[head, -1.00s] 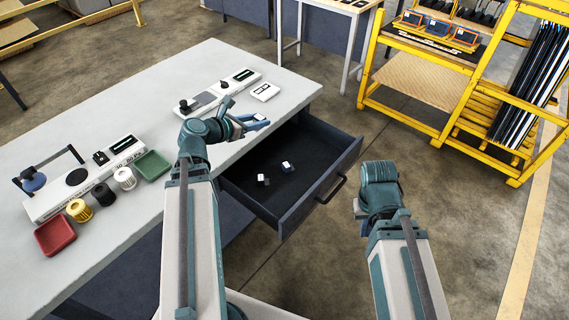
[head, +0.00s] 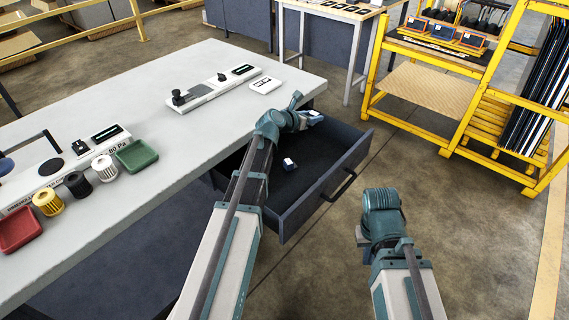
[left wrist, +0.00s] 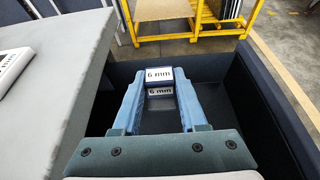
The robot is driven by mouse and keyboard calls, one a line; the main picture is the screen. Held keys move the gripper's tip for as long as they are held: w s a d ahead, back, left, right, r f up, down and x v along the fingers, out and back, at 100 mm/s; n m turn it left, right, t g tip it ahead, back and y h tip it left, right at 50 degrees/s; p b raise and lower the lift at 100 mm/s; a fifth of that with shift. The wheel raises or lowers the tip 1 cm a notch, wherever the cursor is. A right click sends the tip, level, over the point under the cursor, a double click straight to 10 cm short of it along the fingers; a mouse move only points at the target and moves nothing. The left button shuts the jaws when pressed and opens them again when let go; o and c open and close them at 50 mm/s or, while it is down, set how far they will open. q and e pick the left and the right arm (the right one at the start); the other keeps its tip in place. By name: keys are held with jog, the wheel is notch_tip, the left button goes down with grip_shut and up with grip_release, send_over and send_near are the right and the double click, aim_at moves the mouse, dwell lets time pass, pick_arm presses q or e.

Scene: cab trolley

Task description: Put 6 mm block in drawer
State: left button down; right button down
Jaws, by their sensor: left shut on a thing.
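The 6 mm block (left wrist: 158,75) is white and dark, with "6 mm" lettering on its top and on its near face. My left gripper (left wrist: 159,82) is shut on it, one blue finger on each side. In the head view my left gripper (head: 312,117) is above the far part of the open drawer (head: 318,185). The block is held over the dark drawer floor, apart from it. My right gripper (head: 363,238) is low at the right, outside the drawer; its fingers cannot be made out.
Another small white-topped block (head: 289,164) lies in the drawer. The table (head: 150,100) carries a long white device (head: 213,88), a white card (head: 265,85), a green tray (head: 138,155), a red tray (head: 18,230) and several spools. A yellow rack (head: 455,125) stands at the back right.

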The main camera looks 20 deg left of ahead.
pick_arm(q)
jog(key=shift+f+b, duration=4.9)
jog(key=shift+f, duration=0.05)
jog(key=shift+f+b, duration=0.65)
jog(key=shift+c, duration=2.2)
grip_release()
jog(key=shift+r, duration=0.1)
